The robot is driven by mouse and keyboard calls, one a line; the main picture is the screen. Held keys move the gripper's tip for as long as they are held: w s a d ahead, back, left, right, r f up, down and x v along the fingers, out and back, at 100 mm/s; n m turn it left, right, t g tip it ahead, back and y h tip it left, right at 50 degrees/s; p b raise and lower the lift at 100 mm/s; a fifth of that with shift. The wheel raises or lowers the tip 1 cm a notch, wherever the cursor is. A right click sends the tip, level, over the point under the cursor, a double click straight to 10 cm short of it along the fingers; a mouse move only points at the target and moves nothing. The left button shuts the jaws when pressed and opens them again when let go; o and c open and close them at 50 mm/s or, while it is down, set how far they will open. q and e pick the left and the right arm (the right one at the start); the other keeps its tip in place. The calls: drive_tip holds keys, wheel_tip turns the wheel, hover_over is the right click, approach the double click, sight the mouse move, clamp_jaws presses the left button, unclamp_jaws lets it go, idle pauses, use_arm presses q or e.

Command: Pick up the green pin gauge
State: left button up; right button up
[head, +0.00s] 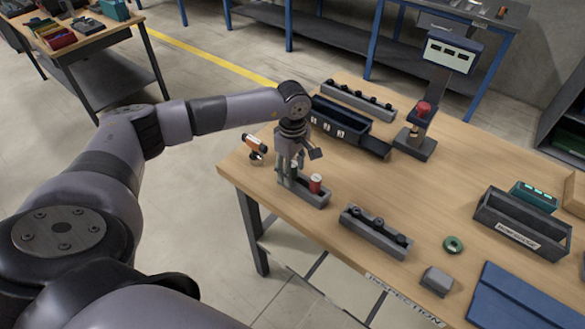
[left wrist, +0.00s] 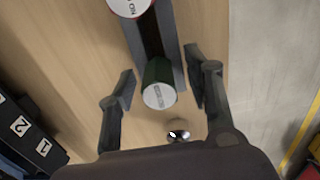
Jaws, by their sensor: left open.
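The green pin gauge (left wrist: 157,72) stands in a narrow grey holder (left wrist: 173,40) in the left wrist view, its pale labelled end facing the camera. My left gripper (left wrist: 161,78) is open, with one finger on each side of the green gauge and visible gaps between. In the head view my left gripper (head: 297,165) hangs over the left end of the holder (head: 313,201) and largely hides the green gauge. A red gauge (head: 315,184) with a pale top stands in the same holder, to the right. My right gripper is not in view.
A small orange and black device (head: 255,146) stands at the table's left edge. A grey rack with black knobs (head: 375,233) lies to the front right. The middle of the table is clear.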

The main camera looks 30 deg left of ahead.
use_arm(q)
clamp_jaws()
idle(0.5)
drive_tip(key=shift+r, duration=0.1)
